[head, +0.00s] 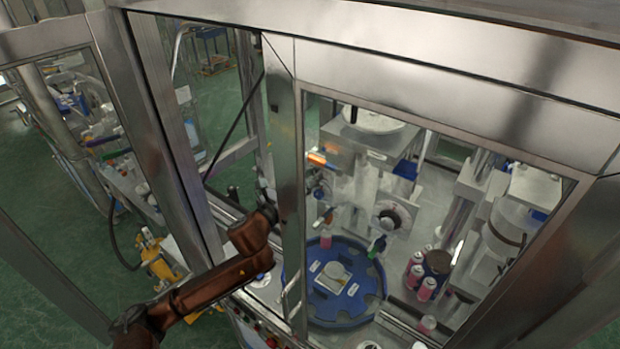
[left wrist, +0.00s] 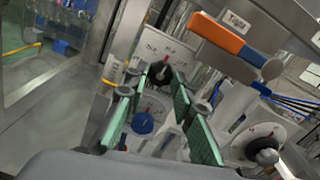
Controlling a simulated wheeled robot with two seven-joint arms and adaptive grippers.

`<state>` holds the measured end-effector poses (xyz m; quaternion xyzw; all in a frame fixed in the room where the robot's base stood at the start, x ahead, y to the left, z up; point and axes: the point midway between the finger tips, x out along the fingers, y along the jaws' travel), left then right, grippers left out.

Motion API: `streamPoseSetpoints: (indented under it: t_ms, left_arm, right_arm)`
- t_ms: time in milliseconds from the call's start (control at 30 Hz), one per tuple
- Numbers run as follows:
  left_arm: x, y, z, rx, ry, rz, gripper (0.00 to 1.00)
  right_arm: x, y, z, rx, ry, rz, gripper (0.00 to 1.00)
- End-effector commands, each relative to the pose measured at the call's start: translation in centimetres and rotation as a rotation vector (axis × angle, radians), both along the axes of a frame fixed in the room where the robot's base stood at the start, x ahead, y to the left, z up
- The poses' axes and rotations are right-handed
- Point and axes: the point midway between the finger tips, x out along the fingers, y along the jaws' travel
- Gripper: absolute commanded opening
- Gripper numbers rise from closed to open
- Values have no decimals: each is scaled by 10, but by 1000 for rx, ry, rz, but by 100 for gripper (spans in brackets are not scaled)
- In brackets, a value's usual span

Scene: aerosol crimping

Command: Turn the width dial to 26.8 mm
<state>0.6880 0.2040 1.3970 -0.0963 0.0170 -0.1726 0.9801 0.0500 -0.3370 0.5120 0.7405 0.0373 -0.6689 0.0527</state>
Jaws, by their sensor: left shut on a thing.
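In the left wrist view, my left gripper (left wrist: 158,78) has its green-padded fingers on either side of a black knob (left wrist: 160,69) on a pale panel, and is shut on it. I take this knob to be the width dial; its scale is too small and blurred to read. A blue knob (left wrist: 142,122) sits below it on the panel. My right gripper is not in view.
An orange handle (left wrist: 222,32) crosses above the panel. A round white dial with a dark hub (left wrist: 264,146) is at the right; it also shows in the head view (head: 388,218). A blue rotary table (head: 320,314) and pink cans (head: 427,288) stand inside the framed enclosure.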

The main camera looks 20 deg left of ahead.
Motion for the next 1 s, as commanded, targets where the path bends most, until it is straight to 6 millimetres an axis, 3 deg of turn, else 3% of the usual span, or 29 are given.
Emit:
streamPoseSetpoints:
  t_ms: [133,467,1000]
  left_arm:
    - [0,0,0,0,0,0,0]
    - [0,0,1,-43,16,1,0]
    - [0,1,1,-420,153,2,0]
  right_arm:
    - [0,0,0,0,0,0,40]
    - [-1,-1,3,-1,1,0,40]
    - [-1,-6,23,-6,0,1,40]
